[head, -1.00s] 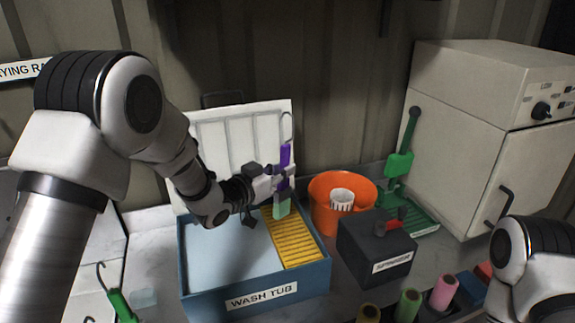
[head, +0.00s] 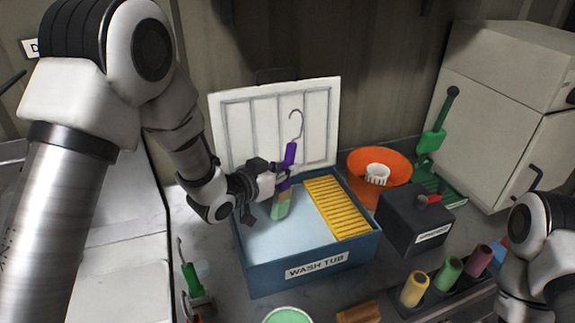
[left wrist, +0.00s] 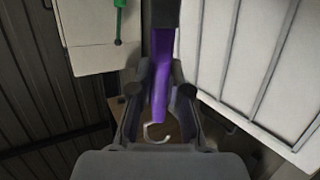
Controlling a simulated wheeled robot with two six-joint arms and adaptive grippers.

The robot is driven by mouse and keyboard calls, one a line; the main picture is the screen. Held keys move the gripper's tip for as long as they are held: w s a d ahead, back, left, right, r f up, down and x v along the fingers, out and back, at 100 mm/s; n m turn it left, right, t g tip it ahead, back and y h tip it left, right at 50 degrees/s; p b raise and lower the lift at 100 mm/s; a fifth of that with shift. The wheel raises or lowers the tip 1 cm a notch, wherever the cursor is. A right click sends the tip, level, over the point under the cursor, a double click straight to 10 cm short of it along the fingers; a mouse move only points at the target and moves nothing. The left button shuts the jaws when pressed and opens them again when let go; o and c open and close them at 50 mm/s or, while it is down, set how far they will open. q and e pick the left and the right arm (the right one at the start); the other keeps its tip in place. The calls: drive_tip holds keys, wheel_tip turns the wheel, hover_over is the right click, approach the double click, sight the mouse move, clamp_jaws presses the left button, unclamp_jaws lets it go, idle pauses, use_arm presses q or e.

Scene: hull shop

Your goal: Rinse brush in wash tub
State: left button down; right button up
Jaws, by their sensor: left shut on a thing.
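The brush has a purple handle (head: 291,154) with a wire hook at its top and a green lower end (head: 281,205). My left gripper (head: 283,180) is shut on it and holds it near upright, slightly tilted. In the left wrist view the purple handle (left wrist: 162,75) lies between the fingers of my left gripper (left wrist: 160,88). The blue wash tub (head: 314,271) holds pale water. The brush's green end is over the water, left of the yellow ribbed grate (head: 338,208). I cannot tell whether it dips into the water. My right gripper is out of view.
A white ribbed panel (head: 240,132) stands behind the tub. An orange bucket (head: 362,186) and a dark labelled box (head: 409,222) stand to its right. Several coloured rollers (head: 415,289) stand at the front right. A green-handled brush (head: 191,278) is left of the tub.

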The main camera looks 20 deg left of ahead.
sight(287, 206)
use_arm(q)
drive_tip(key=f+b, duration=0.2)
drive_tip(key=f, duration=0.1)
drive_tip(key=f+b, duration=0.3)
drive_tip(key=f, duration=0.1)
drive_tip(key=f+b, duration=0.3)
drive_tip(key=f, duration=0.1)
drive_tip(key=shift+d, duration=0.3)
drive_tip(key=shift+f, duration=0.25)
drive_tip(key=shift+a, duration=0.1)
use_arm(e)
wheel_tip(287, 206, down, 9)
use_arm(q)
drive_tip(key=shift+r, duration=0.2)
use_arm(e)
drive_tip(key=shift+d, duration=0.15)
use_arm(q)
wheel_tip(287, 206, up, 12)
drive_tip(key=p, duration=0.8)
drive_tip(key=shift+r, duration=0.15)
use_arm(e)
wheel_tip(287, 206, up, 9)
use_arm(q)
drive_tip(key=shift+p, duration=0.3)
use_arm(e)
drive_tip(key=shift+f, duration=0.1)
